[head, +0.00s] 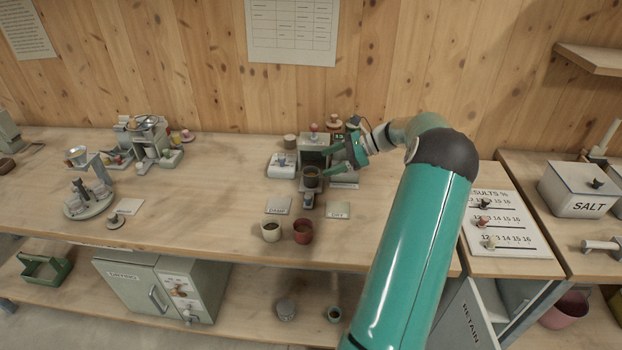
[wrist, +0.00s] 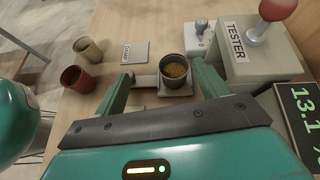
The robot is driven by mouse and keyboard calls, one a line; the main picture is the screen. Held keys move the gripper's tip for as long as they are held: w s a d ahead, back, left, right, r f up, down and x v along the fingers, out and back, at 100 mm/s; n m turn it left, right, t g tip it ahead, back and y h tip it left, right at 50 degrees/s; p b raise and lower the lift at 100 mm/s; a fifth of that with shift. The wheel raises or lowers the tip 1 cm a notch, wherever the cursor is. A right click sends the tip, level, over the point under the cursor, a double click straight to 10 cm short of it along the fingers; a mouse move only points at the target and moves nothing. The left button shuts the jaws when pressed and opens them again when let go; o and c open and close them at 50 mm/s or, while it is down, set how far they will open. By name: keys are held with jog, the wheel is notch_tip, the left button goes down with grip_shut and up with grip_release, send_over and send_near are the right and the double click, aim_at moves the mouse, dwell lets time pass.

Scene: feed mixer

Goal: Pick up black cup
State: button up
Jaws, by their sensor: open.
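The black cup (wrist: 174,83) holds brown grain and stands upright on a small grey plate in front of the tester. In the head view the black cup (head: 311,183) is at the middle of the bench. My gripper (head: 328,160) is open and reaches in from the right, close to the cup. In the wrist view my gripper (wrist: 162,70) has its two green fingers apart, with the cup between them in the picture and nearer the right finger. I cannot tell whether that finger touches it.
The tester (wrist: 258,55), with a red-knobbed lever, stands just beside the cup. A cream cup (head: 271,236) and a red cup (head: 303,238) stand near the bench's front edge. Small cards (head: 278,206) lie behind them. The bench to the left is partly clear.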

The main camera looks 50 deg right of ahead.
aim_at(311, 178)
jog(key=shift+m+t, duration=0.7)
jog(key=shift+m, duration=0.2)
jog(key=d, duration=0.1)
jog(key=s+d+f, duration=0.1)
jog(key=d, duration=0.1)
jog(key=s+d, duration=0.1)
jog(key=shift+s+d+f, duration=0.15)
jog(key=shift+s+f, duration=0.05)
jog(key=shift+f, duration=0.15)
jog(key=x, duration=0.8)
jog(key=shift+w+f, duration=0.1)
jog(key=x, duration=0.5)
jog(key=shift+a, duration=0.25)
jog(key=c, duration=1)
jog(key=shift+c, duration=0.2)
